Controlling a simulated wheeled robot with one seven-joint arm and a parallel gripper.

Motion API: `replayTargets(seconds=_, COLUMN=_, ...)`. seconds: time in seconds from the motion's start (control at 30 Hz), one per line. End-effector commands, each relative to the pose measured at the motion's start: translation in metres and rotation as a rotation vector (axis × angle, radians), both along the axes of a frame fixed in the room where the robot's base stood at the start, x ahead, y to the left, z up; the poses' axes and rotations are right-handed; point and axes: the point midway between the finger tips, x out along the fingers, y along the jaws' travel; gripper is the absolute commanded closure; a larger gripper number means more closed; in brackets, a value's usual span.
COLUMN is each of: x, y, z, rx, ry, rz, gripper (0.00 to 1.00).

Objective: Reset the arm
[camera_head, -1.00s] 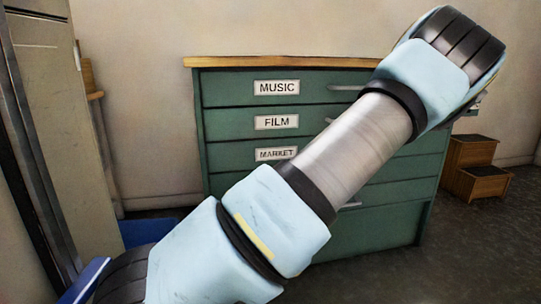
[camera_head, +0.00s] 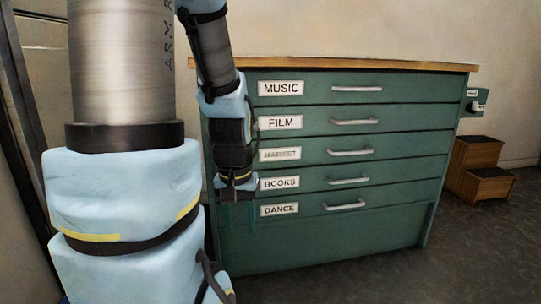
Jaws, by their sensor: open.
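My arm fills the left side of the head view, with its big upper links close to the camera. Its far part hangs down in front of the left end of the green drawer cabinet (camera_head: 330,245). My gripper (camera_head: 240,222) points downward at the end of it, beside the BOOKS and DANCE labels. Its two fingers are apart, and I see nothing between them. The gripper appears in front of the cabinet; I cannot tell how far from it.
The cabinet has a wooden top (camera_head: 370,66) and several shut drawers labelled MUSIC, FILM, MARKET, BOOKS and DANCE, with metal handles. A small green box (camera_head: 472,112) is at its right side. Wooden steps (camera_head: 480,185) stand at right. The floor (camera_head: 440,270) in front is clear.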

Motion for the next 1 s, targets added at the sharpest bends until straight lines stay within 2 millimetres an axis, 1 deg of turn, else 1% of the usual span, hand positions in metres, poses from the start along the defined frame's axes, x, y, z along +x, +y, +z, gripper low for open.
replayTargets(seconds=0.03, x=-0.008, y=0.002, z=0.004, rx=-0.011, ry=-0.006, rz=0.018, gripper=0.53)
replayTargets(seconds=0.07, x=-0.006, y=0.001, z=0.016, rx=-0.009, ry=-0.004, rz=0.010, gripper=0.53)
replayTargets(seconds=0.1, x=-0.005, y=0.001, z=0.024, rx=-0.009, ry=-0.002, rz=0.009, gripper=0.53)
replayTargets(seconds=0.27, x=-0.005, y=0.001, z=0.051, rx=-0.007, ry=-0.002, rz=0.008, gripper=0.53)
replayTargets(seconds=0.37, x=-0.005, y=0.001, z=0.071, rx=-0.007, ry=-0.002, rz=0.008, gripper=0.53)
replayTargets(seconds=0.47, x=-0.004, y=0.001, z=0.096, rx=-0.007, ry=-0.002, rz=0.008, gripper=0.53)
replayTargets(seconds=0.57, x=-0.004, y=0.001, z=0.127, rx=-0.007, ry=-0.002, rz=0.008, gripper=0.53)
replayTargets(seconds=0.6, x=-0.004, y=0.001, z=0.140, rx=-0.007, ry=-0.002, rz=0.008, gripper=0.53)
replayTargets(seconds=0.97, x=-0.004, y=0.001, z=0.251, rx=-0.006, ry=-0.002, rz=0.008, gripper=0.53)
replayTargets(seconds=1.0, x=-0.004, y=0.001, z=0.263, rx=-0.006, ry=-0.002, rz=0.008, gripper=0.53)
